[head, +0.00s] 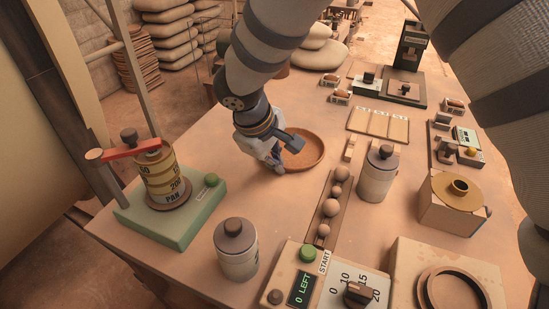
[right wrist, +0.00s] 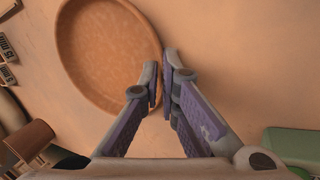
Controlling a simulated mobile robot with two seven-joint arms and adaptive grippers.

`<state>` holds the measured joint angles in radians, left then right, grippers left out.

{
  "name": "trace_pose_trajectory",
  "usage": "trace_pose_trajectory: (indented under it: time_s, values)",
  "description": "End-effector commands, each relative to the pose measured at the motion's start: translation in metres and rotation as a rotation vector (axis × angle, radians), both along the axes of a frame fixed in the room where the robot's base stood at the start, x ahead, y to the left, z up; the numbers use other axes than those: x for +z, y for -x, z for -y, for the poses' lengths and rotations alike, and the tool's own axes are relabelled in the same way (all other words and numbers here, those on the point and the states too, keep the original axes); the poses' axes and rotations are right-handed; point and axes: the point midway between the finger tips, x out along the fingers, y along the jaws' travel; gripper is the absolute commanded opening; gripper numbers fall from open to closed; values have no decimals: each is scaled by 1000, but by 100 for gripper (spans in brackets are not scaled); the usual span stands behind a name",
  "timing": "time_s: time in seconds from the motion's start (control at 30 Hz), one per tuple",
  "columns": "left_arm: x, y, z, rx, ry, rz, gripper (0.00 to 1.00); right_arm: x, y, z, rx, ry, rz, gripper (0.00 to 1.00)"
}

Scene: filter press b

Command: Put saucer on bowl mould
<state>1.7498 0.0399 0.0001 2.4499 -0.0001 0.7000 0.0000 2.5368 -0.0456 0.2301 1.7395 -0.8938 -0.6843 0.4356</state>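The terracotta saucer (head: 312,150), a shallow round dish, is on or just above the table, right of my right gripper (head: 291,146). In the right wrist view the saucer (right wrist: 105,50) fills the upper left. There the right gripper (right wrist: 161,80) has its fingers close together at the saucer's right rim, one on the inner side and one outside, apparently pinching it. No thing is clearly marked as the bowl mould; a tan block with a round ring (head: 424,293) stands at the bottom right. My left gripper is not in view.
A green-based press (head: 185,222) with a red lever stands left. Lidded jars (head: 236,262) (head: 376,180) and a rack of balls (head: 334,205) stand near the middle. A control box (head: 306,290) is at the front. A tan box with a round top (head: 443,213) is at right.

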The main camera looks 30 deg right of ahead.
Motion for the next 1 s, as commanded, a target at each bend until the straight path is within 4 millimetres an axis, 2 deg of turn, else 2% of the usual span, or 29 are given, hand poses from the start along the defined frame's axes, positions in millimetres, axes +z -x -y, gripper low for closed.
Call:
trace_pose_trajectory:
  time_s: [0.27,0.3,0.37,0.67,0.77,1.0]
  values:
    - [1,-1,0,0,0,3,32,-1,0,0,1,1,3,0]
    - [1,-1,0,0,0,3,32,-1,0,0,0,0,2,13]
    - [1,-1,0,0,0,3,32,-1,0,0,0,0,2,25]
    - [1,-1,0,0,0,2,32,0,0,0,0,-1,2,25]
    - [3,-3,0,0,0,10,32,12,0,-2,0,1,7,25]
    - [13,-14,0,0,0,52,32,75,11,-25,1,0,15,25]
